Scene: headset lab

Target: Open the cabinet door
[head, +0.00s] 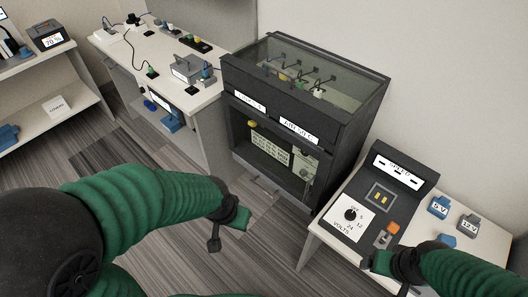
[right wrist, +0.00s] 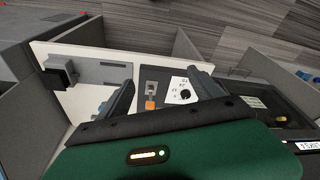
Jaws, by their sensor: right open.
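The dark cabinet (head: 305,110) stands in the middle of the head view, with a glass top and two white labels along its upper front. Below the labels, a framed front section (head: 272,165) shows a printed notice and a pale box inside; I cannot tell whether a clear door covers it. A grey bar runs low along the front. My left gripper (head: 229,232) is open and empty, in front of and below the cabinet, apart from it. My right gripper (head: 384,274) is open and empty over the control table's near edge; its spread fingers show in the right wrist view (right wrist: 160,90).
A white table (head: 325,238) at right holds a voltage panel (head: 365,205) with a dial and orange switch, and blue-grey labelled blocks. A white bench (head: 140,60) with devices stands left of the cabinet. Shelves are at far left. Striped carpet (head: 110,165) is clear between.

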